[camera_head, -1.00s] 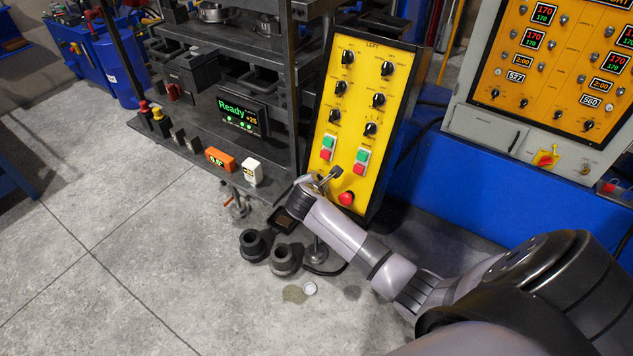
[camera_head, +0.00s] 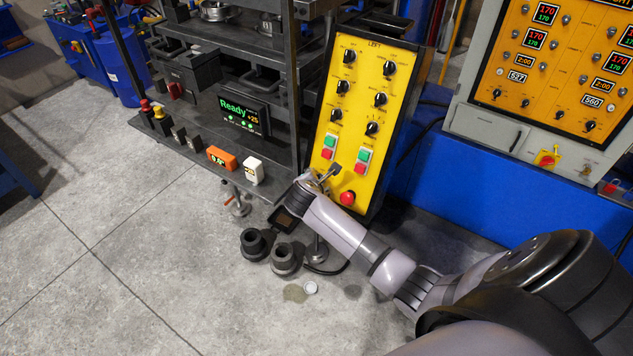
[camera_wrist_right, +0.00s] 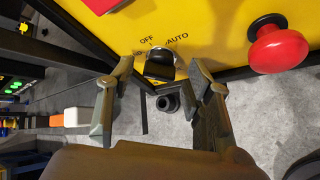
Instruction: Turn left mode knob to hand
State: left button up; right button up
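The yellow control panel marked LEFT (camera_head: 375,75) stands upright in the head view. Its black mode knob (camera_wrist_right: 160,66) sits near the panel's lower edge in the wrist view, with OFF and AUTO printed around it; a third label at its left is partly hidden. I cannot tell which mark the knob points to. My right gripper (camera_wrist_right: 161,78) is open, with one finger on each side of the knob and gaps showing. In the head view the right gripper (camera_head: 323,178) is at the panel's lower left and covers the knob. My left gripper is not in view.
A red mushroom button (camera_wrist_right: 278,46) is right of the knob. Green and red push buttons (camera_head: 362,161) sit above. The press table (camera_head: 235,135) is close on the left. Dark metal parts (camera_head: 285,258) stand on the floor below. Another control panel (camera_head: 560,75) is at right.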

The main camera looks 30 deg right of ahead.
jog(key=v, duration=1.2)
jog(key=shift+s+f, duration=0.1)
jog(key=shift+f, duration=0.05)
dwell(0.3)
